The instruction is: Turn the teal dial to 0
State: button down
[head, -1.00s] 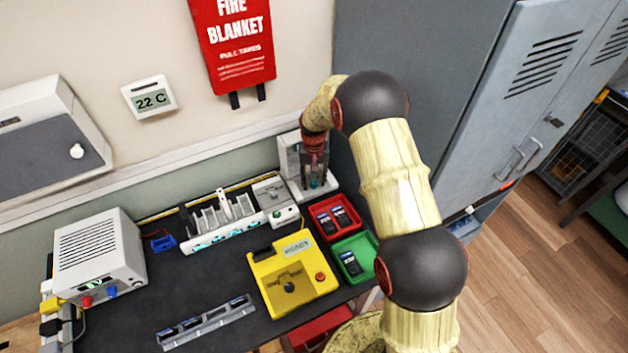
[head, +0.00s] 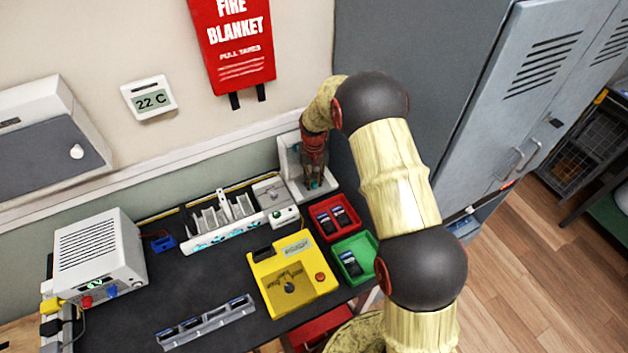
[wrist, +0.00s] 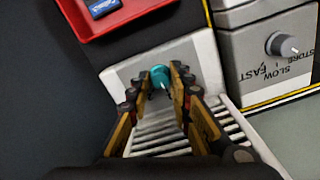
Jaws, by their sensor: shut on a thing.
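The teal dial (wrist: 161,77) sits on a light grey device (wrist: 124,72) in the wrist view, between the fingertips of my gripper (wrist: 160,88). The fingers are closed in on the dial from both sides. In the head view my gripper (head: 315,178) points down at the device (head: 287,160), which stands at the back right of the table against the wall. There the fingers mostly cover the dial, and its marks cannot be read. A small white line shows on the dial in the wrist view.
A grey box with a grey knob (wrist: 283,44) marked SLOW, FAST and STORE stands beside the device. A yellow unit (head: 262,268) is further left. A grey cabinet (head: 425,60) rises close on the right.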

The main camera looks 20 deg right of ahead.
aim_at(314, 183)
jog(key=n+p, duration=0.1)
jog(key=n, duration=0.3)
jog(key=shift+n, duration=2.3)
jog(key=c, duration=1.6)
grip_release()
jog(key=shift+r, duration=0.1)
notch_tip(314, 183, up, 12)
jog(key=shift+f, duration=0.1)
